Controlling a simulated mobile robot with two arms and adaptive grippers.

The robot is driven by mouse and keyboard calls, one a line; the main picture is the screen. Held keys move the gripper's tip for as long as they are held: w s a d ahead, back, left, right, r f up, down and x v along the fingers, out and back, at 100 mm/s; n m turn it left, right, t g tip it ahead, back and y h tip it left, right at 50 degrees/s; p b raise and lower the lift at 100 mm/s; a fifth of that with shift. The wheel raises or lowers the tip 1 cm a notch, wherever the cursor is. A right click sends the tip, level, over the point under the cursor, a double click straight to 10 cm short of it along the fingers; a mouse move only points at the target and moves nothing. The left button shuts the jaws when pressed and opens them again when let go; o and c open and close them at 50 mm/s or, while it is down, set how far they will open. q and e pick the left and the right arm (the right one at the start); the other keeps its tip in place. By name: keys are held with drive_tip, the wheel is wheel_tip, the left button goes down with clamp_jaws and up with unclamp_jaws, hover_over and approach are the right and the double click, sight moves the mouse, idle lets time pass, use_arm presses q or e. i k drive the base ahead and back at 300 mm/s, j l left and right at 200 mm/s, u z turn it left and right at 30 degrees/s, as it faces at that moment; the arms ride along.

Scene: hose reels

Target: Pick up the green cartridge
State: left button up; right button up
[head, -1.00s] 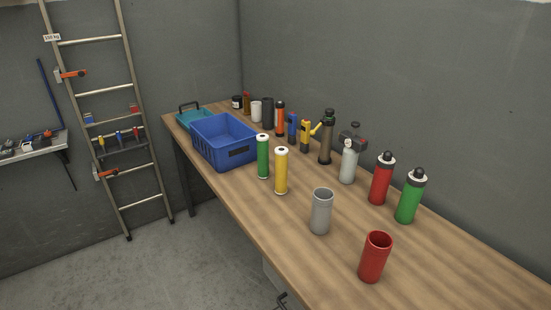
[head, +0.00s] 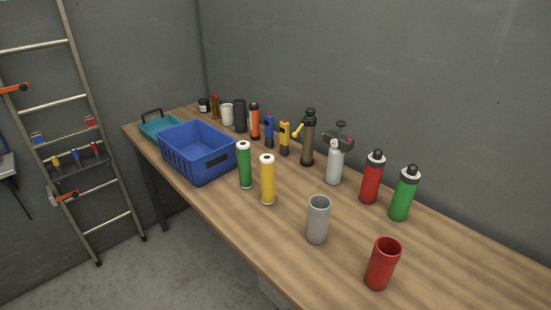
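The green cartridge (head: 245,166) stands upright on the wooden workbench (head: 226,222), near its front edge. It is a slim green cylinder with a white top. A yellow cartridge (head: 267,181) of the same shape stands close by on its right. A blue crate (head: 198,158) is just behind it on its left. A green bottle (head: 402,195) with a black cap stands farther right on the bench. Neither of my grippers shows in the head view.
A grey cup (head: 318,220) and a red cup (head: 382,264) stand along the front. A red bottle (head: 372,178), a spray bottle (head: 336,160) and several tools and containers line the wall side. A ladder (head: 66,115) leans at the left. Bare bench lies between cartridges and bottles.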

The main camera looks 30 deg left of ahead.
sight(243, 149)
drive_tip(key=j+z, duration=0.15)
drive_tip(key=j, duration=0.45)
drive_tip(key=j+z, duration=0.15)
drive_tip(key=j, duration=0.45)
drive_tip(key=j+z, duration=0.15)
drive_tip(key=j, duration=0.45)
drive_tip(key=k+j+z, duration=0.15)
drive_tip(key=j, duration=0.4)
drive_tip(key=k+j+z, duration=0.1)
drive_tip(key=j, duration=0.5)
